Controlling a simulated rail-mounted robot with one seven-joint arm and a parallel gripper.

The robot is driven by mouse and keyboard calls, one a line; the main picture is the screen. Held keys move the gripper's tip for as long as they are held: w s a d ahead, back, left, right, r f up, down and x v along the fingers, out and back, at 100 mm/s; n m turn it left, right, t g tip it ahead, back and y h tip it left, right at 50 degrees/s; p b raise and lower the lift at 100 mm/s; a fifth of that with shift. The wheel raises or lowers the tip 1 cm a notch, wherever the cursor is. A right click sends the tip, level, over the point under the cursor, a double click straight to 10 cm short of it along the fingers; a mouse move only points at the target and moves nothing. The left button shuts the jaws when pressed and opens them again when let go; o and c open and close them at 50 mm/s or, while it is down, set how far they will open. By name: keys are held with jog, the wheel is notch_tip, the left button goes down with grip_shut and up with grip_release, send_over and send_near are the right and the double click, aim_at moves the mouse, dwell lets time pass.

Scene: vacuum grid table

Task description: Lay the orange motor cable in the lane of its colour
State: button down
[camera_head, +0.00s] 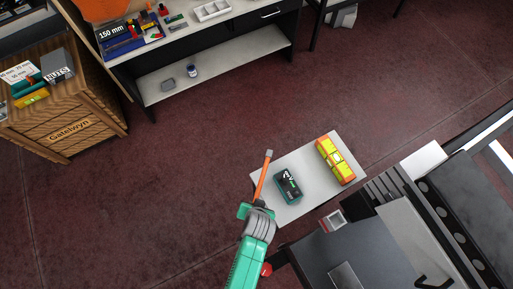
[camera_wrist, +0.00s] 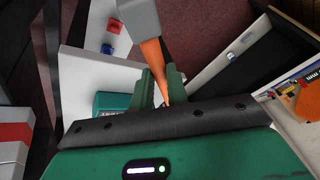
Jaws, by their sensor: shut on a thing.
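The orange motor cable (camera_head: 264,177) is a short, straight orange length with a grey connector (camera_head: 268,153) at its far end. My gripper (camera_head: 257,205) is shut on the cable near its lower end, beside the left edge of a small pale tabletop. In the wrist view the cable (camera_wrist: 153,55) runs up from between the green fingers (camera_wrist: 160,85), and its grey connector (camera_wrist: 138,15) is at the top. The cable's held end is partly hidden by the gripper. I cannot make out a coloured lane in either view.
On the pale tabletop (camera_head: 300,205) are a dark teal-edged block (camera_head: 288,185) and a yellow-orange block (camera_head: 335,160). Dark machinery (camera_head: 350,255) stands at the lower right. A workbench (camera_head: 220,75) and a wooden crate (camera_head: 75,125) stand farther off, with clear floor between.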

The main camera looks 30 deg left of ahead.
jog(key=s+d+r, duration=0.1)
jog(key=s+d, duration=0.2)
jog(key=s, duration=0.9)
jog(key=shift+s+d, duration=0.2)
jog(key=shift+s, duration=0.05)
jog(key=shift+r, duration=0.1)
jog(key=w+d+r+p, duration=0.2)
jog(key=w+r+p, duration=0.1)
jog(key=w+r, duration=0.4)
jog(key=w+d+r+m+p, duration=0.1)
jog(key=w+d+r+p, duration=0.1)
jog(key=w+r, duration=0.6)
jog(key=w+d+r+p, duration=0.2)
jog(key=w+r+p, duration=0.3)
jog(key=r, duration=0.9)
jog(key=w, duration=0.2)
jog(key=shift+w+d+m+h, duration=0.3)
jog(key=shift+w, duration=0.05)
jog(key=shift+r, duration=0.1)
